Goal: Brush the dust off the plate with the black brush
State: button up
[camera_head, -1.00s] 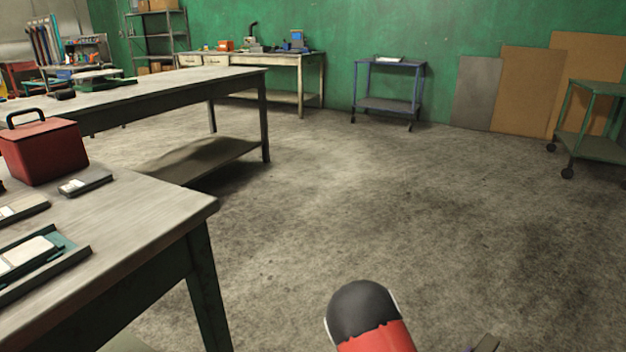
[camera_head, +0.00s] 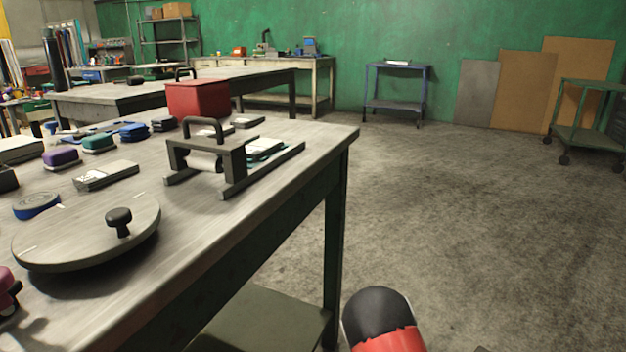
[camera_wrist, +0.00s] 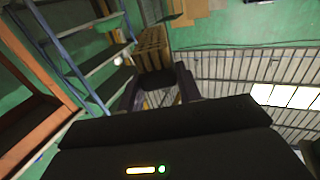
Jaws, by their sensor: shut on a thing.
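My gripper (camera_wrist: 158,92) shows in the wrist view, its two dark fingers closed on a dark thing with a tan, ribbed part beyond it. This looks like the black brush (camera_wrist: 158,99), but most of it is hidden. The gripper is outside the head view and away from the bench top. I cannot single out the plate for sure. A round grey disc (camera_head: 75,240) with a black knob lies on the near bench at the left. A pale flat piece (camera_head: 263,147) lies on a green base behind a dark frame. No dust can be made out.
The near bench (camera_head: 230,215) carries a dark handled frame with a roller (camera_head: 205,160), a red box (camera_head: 198,98), a grey block (camera_head: 106,175), purple (camera_head: 61,157) and green (camera_head: 98,142) blocks and a blue round tin (camera_head: 37,205). The floor (camera_head: 480,220) at the right is clear.

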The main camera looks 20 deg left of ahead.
jog(key=shift+d+f, duration=0.2)
jog(key=shift+f, duration=0.1)
